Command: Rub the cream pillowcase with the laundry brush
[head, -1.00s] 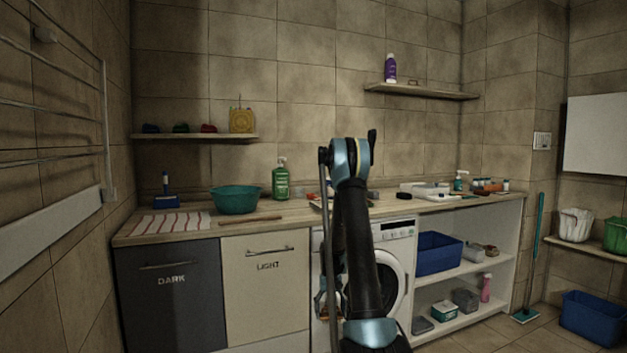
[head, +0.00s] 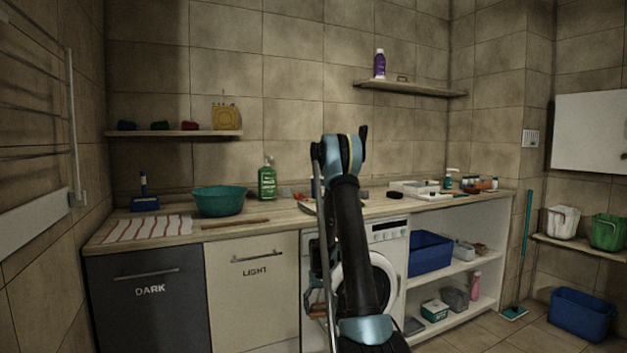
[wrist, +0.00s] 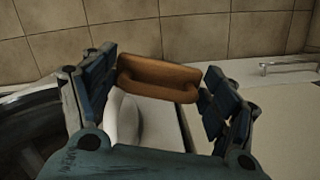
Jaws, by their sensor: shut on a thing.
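My gripper (wrist: 158,86) is shut on a brown wooden block with rounded ends, which looks like the laundry brush (wrist: 158,75). The brush lies crosswise between the two blue-padded fingers; no bristles can be made out. In the head view my gripper hangs low in front of the washing machine, mostly behind my arm, and a bit of the brown brush (head: 317,311) shows there. I cannot pick out a cream pillowcase in either view.
A worktop holds a red-striped cloth (head: 148,228), a teal basin (head: 220,202), a green bottle (head: 267,183) and a white tray (head: 412,187). Below are dark and light laundry fronts, a washing machine (head: 389,232) and open shelves with a blue bin (head: 430,253).

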